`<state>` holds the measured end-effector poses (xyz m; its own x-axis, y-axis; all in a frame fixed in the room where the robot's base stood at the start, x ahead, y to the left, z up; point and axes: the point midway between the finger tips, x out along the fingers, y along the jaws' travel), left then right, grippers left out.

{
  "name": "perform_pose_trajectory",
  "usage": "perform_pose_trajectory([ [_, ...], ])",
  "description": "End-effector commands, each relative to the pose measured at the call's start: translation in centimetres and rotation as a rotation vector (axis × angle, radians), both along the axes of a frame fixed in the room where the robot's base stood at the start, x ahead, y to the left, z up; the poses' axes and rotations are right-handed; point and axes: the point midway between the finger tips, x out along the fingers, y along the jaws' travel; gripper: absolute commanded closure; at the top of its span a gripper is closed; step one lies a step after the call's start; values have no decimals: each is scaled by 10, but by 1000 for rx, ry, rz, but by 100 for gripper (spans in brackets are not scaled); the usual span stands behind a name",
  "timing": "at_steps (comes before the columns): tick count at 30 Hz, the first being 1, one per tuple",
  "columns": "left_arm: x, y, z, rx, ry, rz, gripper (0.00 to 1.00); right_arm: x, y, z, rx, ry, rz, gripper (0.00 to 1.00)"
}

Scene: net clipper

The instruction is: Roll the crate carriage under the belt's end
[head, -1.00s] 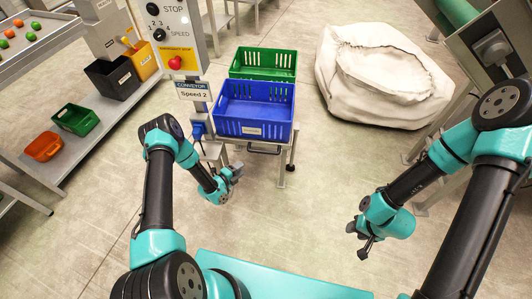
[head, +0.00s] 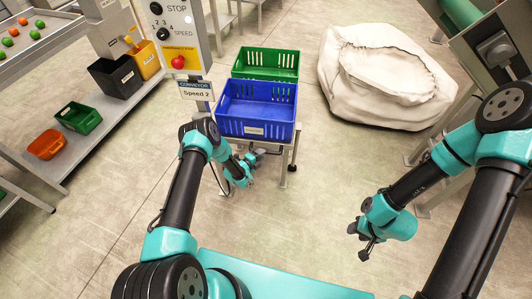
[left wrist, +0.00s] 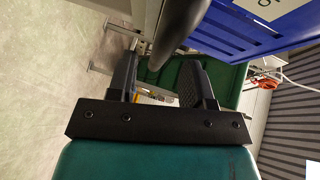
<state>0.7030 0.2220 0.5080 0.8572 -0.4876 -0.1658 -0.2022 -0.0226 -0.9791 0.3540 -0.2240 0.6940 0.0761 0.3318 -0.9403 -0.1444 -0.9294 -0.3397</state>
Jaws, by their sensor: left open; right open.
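The crate carriage (head: 284,152) is a low grey metal frame on castors. It carries a blue crate (head: 254,129) in front and a green crate (head: 265,53) behind. My left gripper (head: 258,157) is at the carriage's front edge, below the blue crate. In the left wrist view its open fingers (left wrist: 160,77) are close to a dark handle bar (left wrist: 181,28), which shows between the fingertips; I cannot tell whether they touch it. My right gripper (head: 364,240) is open and empty over the floor, well apart from the carriage. I cannot make out the belt's end with certainty.
A control post (head: 176,30) with a "Speed 2" sign (head: 195,90) stands left of the carriage. A large white sack (head: 390,85) sits to the right. Shelving with bins (head: 78,117) is at the left. A machine with a green cylinder (head: 462,12) is top right. The floor in front is clear.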

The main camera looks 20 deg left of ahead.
Motion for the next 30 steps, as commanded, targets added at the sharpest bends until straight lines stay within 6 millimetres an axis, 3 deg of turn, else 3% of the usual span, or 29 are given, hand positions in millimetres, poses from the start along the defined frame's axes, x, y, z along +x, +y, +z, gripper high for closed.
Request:
perform_pose_trajectory([
  [9,30,-17,-6,1,0,0,54,0,0,0,0,0,0,57],
  [20,33,-18,-6,0,0,0,55,0,0,0,0,0,0,57],
  [30,32,-18,-6,1,0,0,87,0,0,0,0,0,0,57],
])
